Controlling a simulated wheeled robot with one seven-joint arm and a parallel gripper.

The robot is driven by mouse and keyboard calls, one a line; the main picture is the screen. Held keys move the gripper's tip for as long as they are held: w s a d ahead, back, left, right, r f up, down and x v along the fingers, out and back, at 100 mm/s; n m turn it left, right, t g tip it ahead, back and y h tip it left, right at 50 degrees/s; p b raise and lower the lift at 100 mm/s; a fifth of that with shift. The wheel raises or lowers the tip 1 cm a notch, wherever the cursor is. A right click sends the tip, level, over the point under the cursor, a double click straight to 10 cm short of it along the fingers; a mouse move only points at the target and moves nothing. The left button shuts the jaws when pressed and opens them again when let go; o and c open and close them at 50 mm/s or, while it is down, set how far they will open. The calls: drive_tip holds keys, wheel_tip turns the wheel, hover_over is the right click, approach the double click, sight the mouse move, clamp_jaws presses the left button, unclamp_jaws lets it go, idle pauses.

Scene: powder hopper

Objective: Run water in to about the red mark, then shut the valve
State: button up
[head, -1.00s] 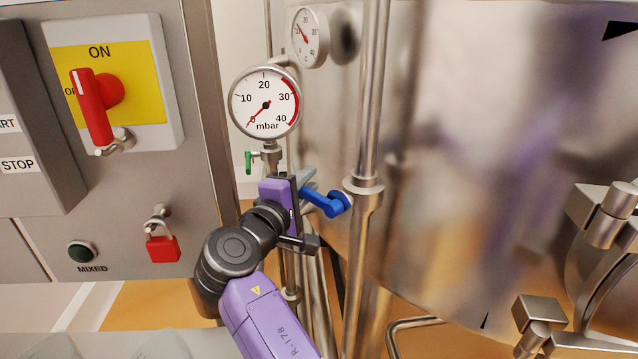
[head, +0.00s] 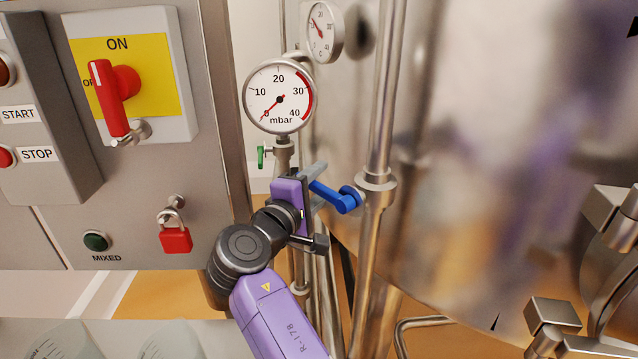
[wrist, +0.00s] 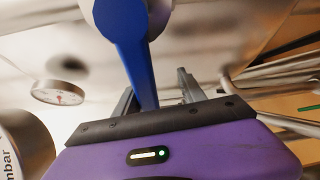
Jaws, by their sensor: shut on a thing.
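A blue valve lever (head: 328,197) sits on the vertical steel pipe (head: 383,110), right of centre in the head view. My gripper (head: 318,180) is shut on the lever's free end. In the wrist view the blue lever (wrist: 135,60) runs down between the two fingers of my gripper (wrist: 160,95). The lever slopes from its pivot on the pipe up and left to the gripper. The water level and the red mark cannot be made out. The mbar gauge (head: 281,97) has its needle near 0 and a red arc at its high end.
A red rotary switch (head: 112,98) and a red padlock (head: 175,238) are on the panel at left. START and STOP buttons are beside them. A small green valve handle (head: 261,156) is below the gauge. A shiny steel vessel (head: 500,120) fills the right. Clear containers (head: 65,342) stand at lower left.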

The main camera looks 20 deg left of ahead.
sight(322, 190)
drive_tip(key=shift+f, duration=0.1)
drive_tip(key=s+b, duration=0.2)
drive_tip(key=s, duration=0.5)
drive_tip(key=shift+s+a+r, duration=0.25)
drive_tip(key=shift+s, duration=0.15)
idle(0.5)
